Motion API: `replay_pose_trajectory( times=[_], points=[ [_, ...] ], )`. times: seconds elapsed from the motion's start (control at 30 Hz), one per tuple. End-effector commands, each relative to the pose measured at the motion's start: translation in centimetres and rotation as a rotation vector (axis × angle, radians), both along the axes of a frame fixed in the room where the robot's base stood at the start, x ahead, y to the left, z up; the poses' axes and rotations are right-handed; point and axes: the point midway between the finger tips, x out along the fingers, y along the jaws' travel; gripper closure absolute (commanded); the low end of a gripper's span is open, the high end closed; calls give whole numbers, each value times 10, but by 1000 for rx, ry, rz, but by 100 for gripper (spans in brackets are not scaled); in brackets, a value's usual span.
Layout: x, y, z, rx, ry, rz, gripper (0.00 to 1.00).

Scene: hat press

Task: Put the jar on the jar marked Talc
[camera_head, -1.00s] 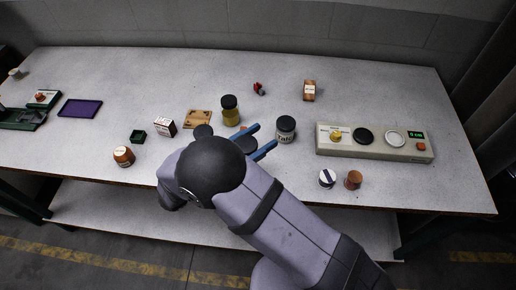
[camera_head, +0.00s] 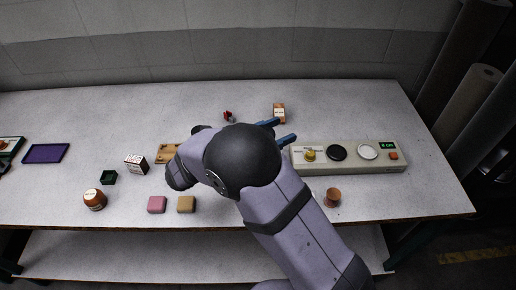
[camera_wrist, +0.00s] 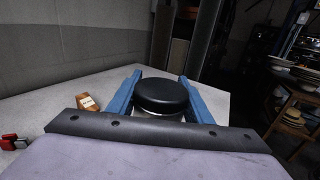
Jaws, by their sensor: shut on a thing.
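My gripper (camera_head: 282,130) is at the middle of the table in the head view, its blue fingers pointing right, just left of the grey control panel. In the wrist view the gripper (camera_wrist: 157,88) is shut on a jar with a round black lid (camera_wrist: 162,94). A pale strip of the jar shows under the lid; its label and base are hidden. The Talc jar seen earlier does not show as a separate jar now. My arm covers that part of the table, and I cannot tell whether the held jar is a different one.
The grey panel (camera_head: 377,166) with round pads and buttons lies right of my gripper. An orange box (camera_head: 279,112) and a red item (camera_head: 229,116) are behind.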

Motion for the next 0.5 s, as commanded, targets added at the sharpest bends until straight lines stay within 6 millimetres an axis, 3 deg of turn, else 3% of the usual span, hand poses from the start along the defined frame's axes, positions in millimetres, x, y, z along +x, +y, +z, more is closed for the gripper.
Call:
replay_pose_trajectory(
  times=[0.03, 0.17, 0.3, 0.5],
  points=[
    [9, -13, 8, 3, -4, -14, 81],
    [33, -27, 28, 3, -4, 17, 81],
    [57, -12, 42, 1, -2, 129, 81],
    [80, 8, 43, -1, 1, 249, 81]
  ],
)
